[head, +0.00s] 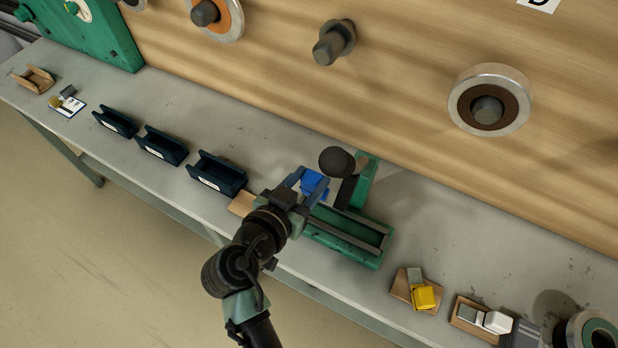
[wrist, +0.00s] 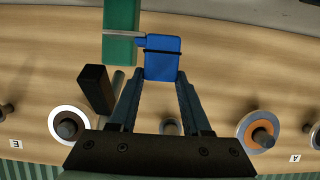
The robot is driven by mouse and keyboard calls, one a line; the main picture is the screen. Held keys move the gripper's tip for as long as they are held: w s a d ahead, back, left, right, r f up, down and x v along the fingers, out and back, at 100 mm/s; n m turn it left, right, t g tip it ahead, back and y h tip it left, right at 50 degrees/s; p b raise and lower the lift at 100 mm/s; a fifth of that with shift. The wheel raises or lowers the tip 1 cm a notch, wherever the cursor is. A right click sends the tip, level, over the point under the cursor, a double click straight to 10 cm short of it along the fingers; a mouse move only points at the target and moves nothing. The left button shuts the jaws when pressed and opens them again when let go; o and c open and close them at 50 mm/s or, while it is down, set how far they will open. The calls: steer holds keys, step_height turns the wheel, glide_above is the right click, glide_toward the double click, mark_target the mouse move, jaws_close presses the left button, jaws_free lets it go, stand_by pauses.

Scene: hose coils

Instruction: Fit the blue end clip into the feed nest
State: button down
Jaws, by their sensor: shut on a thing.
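My gripper (head: 314,184) is shut on the blue end clip (head: 315,183) and holds it over the near left end of a green fixture (head: 372,262). In the wrist view the blue clip (wrist: 162,62) sits between the fingertips (wrist: 160,80), with a dark band across it and a narrow blue tab at its upper left. That tab is close to a grey strip on a green part (wrist: 121,48); I cannot tell whether they touch. The fixture has a long channel with grey rails. No part is clearly marked as the feed nest; my gripper hides the channel's left end.
A dark lever with a round knob (head: 337,161) stands by a green post (head: 365,181), close right of the clip. Navy holders (head: 217,174) line the bench to the left. A yellow clip (head: 424,297) and a white clip (head: 497,322) lie right. A pegged wooden board rises behind.

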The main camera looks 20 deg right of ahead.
steer(key=shift+f+b, duration=3.05)
steer(key=shift+f, duration=0.15)
steer(key=shift+f+b, duration=0.35)
steer(key=shift+b, duration=0.15)
steer(key=shift+f+b, duration=1)
steer(key=shift+b, duration=0.05)
steer(key=shift+r, duration=0.1)
steer(key=shift+c, duration=1.4)
jaws_free()
steer(key=shift+o, duration=0.4)
